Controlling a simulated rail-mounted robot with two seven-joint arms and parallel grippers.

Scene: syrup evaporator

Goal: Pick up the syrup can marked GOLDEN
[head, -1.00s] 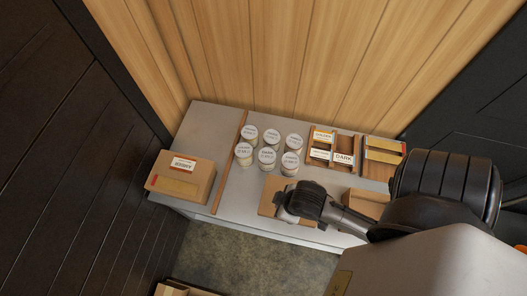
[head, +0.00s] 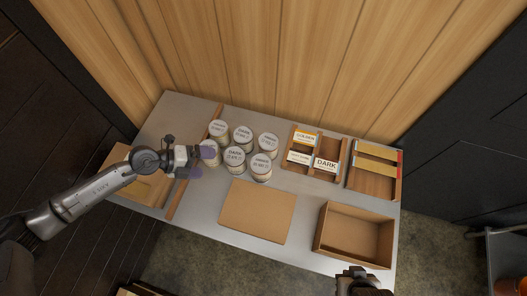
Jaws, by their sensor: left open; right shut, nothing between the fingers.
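Several white-lidded syrup cans stand in two rows on the grey table. Two lids seem to read DARK: the back middle can (head: 243,133) and the front middle can (head: 235,155). The lids of the back left can (head: 219,128), back right can (head: 268,141) and front right can (head: 261,164) are too small to read surely, so I cannot tell which is GOLDEN. My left gripper (head: 203,160) is open at the front left can, which its fingers largely hide; I cannot tell whether they touch it. My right gripper (head: 358,282) is shut and empty at the bottom edge.
A wooden tray (head: 320,150) holds label cards, one seemingly GOLDEN and one DARK. Another tray (head: 375,184) holds yellow strips. An open cardboard box (head: 355,235) stands front right, beside a flat brown board (head: 257,211). A wooden strip (head: 179,196) and a carton (head: 117,160) are left.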

